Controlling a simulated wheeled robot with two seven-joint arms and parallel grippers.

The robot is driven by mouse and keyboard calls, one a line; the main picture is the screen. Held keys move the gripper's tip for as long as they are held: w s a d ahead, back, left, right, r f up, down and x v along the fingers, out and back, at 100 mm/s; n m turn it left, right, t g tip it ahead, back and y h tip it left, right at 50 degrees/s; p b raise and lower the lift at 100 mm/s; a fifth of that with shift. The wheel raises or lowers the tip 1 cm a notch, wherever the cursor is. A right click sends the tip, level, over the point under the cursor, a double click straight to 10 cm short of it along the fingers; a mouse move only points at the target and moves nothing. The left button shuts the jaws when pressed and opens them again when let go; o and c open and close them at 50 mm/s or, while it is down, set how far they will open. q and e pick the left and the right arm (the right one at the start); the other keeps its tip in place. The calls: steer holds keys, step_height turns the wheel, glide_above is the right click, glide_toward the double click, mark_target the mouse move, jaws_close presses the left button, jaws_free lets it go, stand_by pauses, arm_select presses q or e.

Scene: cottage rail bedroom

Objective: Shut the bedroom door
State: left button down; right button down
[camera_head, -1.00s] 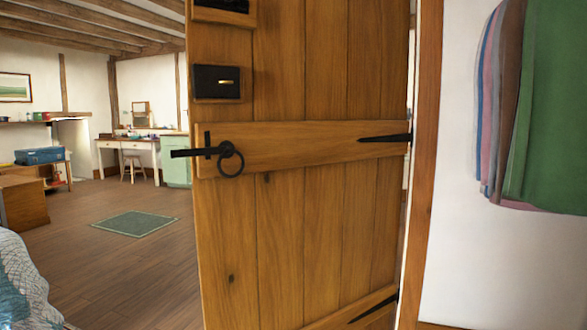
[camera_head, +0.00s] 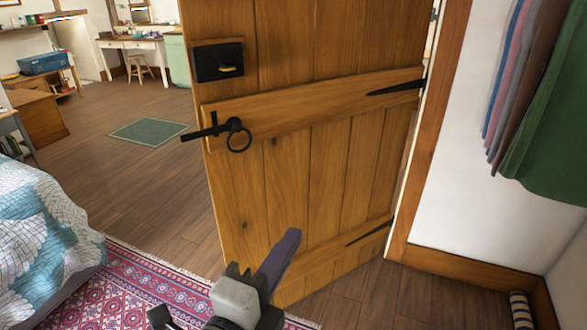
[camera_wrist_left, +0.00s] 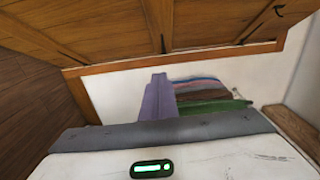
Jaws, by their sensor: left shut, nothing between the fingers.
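The wooden plank bedroom door (camera_head: 345,150) stands open in the head view, hinged at its right edge with black strap hinges. Its black ring handle and latch (camera_head: 236,132) are near the free left edge, below a black lock box (camera_head: 218,62). My left gripper (camera_head: 290,240) is shut and empty, low in front of the door's lower part; I cannot tell whether it touches the door. In the left wrist view, its purple finger (camera_wrist_left: 158,84) points up the picture, with the door (camera_wrist_left: 120,25) along the top. My right gripper is not in view.
The wooden door frame (camera_head: 432,140) and white wall (camera_head: 440,205) are at right, with hanging clothes (camera_head: 550,110). A patterned rug (camera_head: 135,285) and a bed (camera_head: 45,235) lie at lower left. Bare floor (camera_head: 165,185) is clear left of the door.

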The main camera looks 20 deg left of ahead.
arm_select(q)
steer(key=w+a, duration=0.3)
steer(key=w, duration=0.8)
steer(key=shift+w+a+r+p, duration=0.15)
steer(key=shift+p, duration=0.15)
